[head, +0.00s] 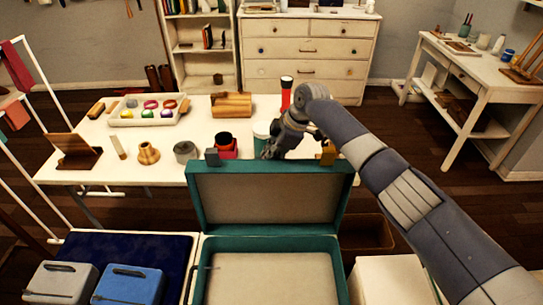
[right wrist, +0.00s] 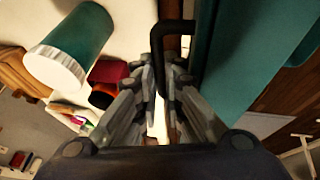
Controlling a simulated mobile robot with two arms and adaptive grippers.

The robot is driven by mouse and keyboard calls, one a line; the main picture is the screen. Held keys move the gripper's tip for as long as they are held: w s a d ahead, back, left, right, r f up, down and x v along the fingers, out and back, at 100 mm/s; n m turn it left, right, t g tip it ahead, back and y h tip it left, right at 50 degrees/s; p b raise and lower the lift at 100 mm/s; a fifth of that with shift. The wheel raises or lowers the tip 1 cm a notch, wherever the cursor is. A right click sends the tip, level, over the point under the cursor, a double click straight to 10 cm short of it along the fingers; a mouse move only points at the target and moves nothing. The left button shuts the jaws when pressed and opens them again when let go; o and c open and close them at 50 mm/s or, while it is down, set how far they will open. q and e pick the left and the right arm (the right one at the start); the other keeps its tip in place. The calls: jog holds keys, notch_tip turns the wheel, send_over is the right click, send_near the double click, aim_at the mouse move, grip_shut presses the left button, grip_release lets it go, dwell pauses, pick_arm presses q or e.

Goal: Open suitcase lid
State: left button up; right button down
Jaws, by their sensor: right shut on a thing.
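The teal suitcase (head: 343,272) has its lid (head: 195,205) raised and standing roughly upright at the back, with the pale lining facing me. The open base shows a pale, empty-looking inside. My right gripper (head: 271,150) is at the middle of the lid's top edge, reaching in from the right. In the right wrist view my right gripper (right wrist: 167,85) is shut around the black handle (right wrist: 157,50), and the teal lid (right wrist: 240,65) is just to its right. In the head view the handle is hidden behind the gripper and lid. My left gripper is out of view.
A white table (head: 75,175) with several items stands behind the lid. A teal-and-white cup (right wrist: 70,48) and a red box (right wrist: 108,72) are close to the gripper. Left of the suitcase are a dark blue surface (head: 130,248), a grey box (head: 62,281) and a blue box (head: 128,286).

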jog(key=c, duration=1.7)
grip_release()
jog(key=shift+d+f, duration=0.35)
jog(key=shift+f, duration=0.4)
jog(key=shift+w, duration=0.1)
jog(key=shift+r, duration=0.1)
jog(key=v, duration=0.9)
jog(key=a+v, duration=0.1)
jog(key=v, duration=0.3)
jog(key=shift+w+d+r, duration=0.1)
jog(key=shift+r, duration=0.3)
